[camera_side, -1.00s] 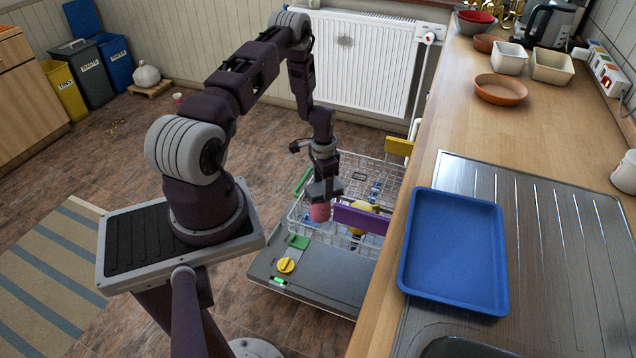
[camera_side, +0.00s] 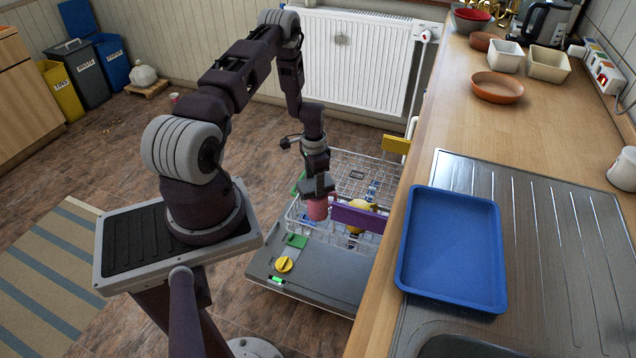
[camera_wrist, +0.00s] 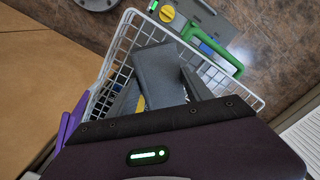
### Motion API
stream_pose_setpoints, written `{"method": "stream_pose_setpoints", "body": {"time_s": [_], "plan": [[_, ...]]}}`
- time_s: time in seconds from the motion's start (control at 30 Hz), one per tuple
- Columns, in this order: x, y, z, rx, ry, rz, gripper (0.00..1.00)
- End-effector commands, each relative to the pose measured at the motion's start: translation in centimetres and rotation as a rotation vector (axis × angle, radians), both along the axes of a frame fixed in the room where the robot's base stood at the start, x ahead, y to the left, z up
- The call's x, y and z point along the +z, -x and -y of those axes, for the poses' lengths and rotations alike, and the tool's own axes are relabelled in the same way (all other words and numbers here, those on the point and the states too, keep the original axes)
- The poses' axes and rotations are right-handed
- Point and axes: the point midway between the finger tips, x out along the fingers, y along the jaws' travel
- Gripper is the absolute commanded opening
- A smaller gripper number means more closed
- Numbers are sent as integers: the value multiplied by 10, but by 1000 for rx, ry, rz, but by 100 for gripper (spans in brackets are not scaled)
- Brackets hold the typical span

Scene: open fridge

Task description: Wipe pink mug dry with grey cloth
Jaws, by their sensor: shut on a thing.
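The pink mug (camera_side: 317,209) is directly under my gripper (camera_side: 317,193), at the near left part of the white wire dishwasher rack. My gripper points down and is shut on the mug's upper part. The mug looks roughly upright; whether its base touches the rack is unclear. In the wrist view, dark grey flat shapes (camera_wrist: 160,75) lie over the rack at my gripper, and the mug is not visible there. I cannot tell whether any of these shapes is cloth. I cannot make out a grey cloth in the side view.
The rack (camera_side: 365,171) is above the open dishwasher door (camera_side: 325,282).

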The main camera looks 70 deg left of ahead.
Motion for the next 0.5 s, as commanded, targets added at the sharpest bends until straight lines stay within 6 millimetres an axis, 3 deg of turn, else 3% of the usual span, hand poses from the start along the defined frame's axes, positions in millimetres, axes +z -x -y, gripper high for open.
{"method": "stream_pose_setpoints", "body": {"time_s": [0.1,0.43,0.5], "plan": [[0,4,-6,-1,1,0,26],[0,-13,21,-3,1,-1,26],[0,-9,15,2,0,0,26]]}}
